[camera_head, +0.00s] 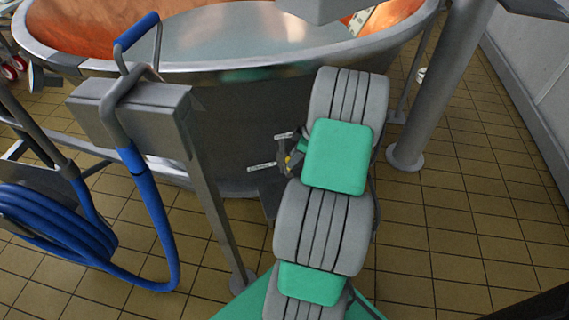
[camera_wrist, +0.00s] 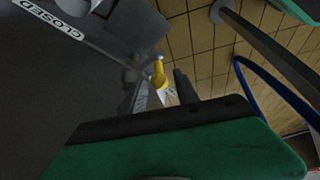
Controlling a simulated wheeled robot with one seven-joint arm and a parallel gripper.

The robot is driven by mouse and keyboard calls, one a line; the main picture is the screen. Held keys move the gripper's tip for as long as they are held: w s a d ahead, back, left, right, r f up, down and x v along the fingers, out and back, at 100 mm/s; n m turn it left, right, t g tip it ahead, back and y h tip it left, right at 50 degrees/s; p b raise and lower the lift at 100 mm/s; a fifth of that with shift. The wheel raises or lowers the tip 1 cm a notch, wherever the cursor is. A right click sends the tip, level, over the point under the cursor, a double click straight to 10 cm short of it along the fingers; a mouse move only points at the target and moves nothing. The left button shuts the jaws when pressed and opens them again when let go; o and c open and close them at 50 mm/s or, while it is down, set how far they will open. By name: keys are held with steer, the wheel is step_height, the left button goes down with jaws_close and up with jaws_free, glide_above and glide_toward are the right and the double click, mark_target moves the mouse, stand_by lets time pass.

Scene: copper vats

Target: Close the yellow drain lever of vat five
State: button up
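The yellow drain lever (camera_wrist: 159,74) shows in the middle of the wrist view, by a grey fitting on the underside of the copper vat (camera_head: 240,120). In the head view only a small yellow bit (camera_head: 288,160) shows, between two pale plates, beside my arm. A white plate reading CLOSED (camera_wrist: 50,19) is at the upper left of the wrist view. My gripper (camera_wrist: 157,80) looks open, with a finger on each side of the line to the lever. The lever appears between or just beyond the fingertips; I cannot tell if they touch it. My arm hides most of the gripper in the head view.
A grey post with a box (camera_head: 140,112) and a blue hose (camera_head: 150,220) stand left of my arm; the hose coil hangs further left. A thick grey vat leg (camera_head: 440,90) stands to the right. The tiled floor (camera_head: 450,235) at right is clear.

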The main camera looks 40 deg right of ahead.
mark_target(289, 172)
steer(key=x, duration=0.2)
steer(key=b+x, duration=0.1)
steer(key=x, duration=0.3)
steer(key=shift+s+d+f+b, duration=0.2)
steer(key=shift+d+b, duration=0.1)
steer(key=shift+b, duration=0.05)
jaws_close()
steer(key=shift+a+r, duration=0.1)
stand_by(0.8)
